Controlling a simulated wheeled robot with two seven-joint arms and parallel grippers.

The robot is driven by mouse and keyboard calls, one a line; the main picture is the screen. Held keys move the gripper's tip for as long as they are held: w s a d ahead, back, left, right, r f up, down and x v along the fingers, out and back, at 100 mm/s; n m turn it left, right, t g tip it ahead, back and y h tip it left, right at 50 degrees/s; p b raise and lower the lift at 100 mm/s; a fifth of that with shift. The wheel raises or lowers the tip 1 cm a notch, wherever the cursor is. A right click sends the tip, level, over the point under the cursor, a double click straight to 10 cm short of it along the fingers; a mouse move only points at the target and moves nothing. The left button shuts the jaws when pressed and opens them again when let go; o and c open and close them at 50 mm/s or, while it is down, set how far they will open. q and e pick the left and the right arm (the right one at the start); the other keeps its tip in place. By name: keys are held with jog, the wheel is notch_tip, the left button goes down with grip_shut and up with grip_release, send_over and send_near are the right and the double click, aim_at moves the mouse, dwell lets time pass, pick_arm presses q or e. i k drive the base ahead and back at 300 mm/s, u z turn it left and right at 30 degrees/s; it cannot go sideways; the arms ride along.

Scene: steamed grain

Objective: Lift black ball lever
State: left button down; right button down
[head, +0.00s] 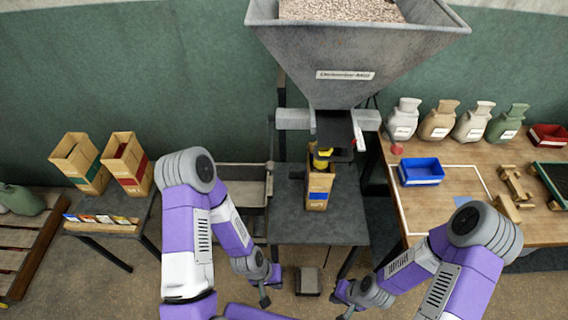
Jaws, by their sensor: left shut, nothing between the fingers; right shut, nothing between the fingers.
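The grey hopper (358,60) full of grain stands at the centre back. Under its outlet is a dark block with a flat black plate (335,154), and a small red and white part (359,133) sits at its right side. I cannot make out a black ball lever for certain among these dark parts. A tan paper bag (319,188) stands upright under the outlet, with a yellow part (321,160) at its top. My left gripper (265,300) is shut and empty, low in front of the grey table. My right gripper (343,308) is shut and empty, low to its right.
The grey table (300,228) under the hopper is mostly bare. Two open bags (125,160) stand on a side table at left. A wooden bench at right holds a blue bin (421,171), several tied sacks (438,120) and wooden blocks. A small grey block (307,281) lies on the floor.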

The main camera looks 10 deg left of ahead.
aim_at(271, 166)
jog(key=z, duration=2.4)
jog(key=k, duration=1.3)
jog(key=u, duration=1.7)
jog(key=i, duration=1)
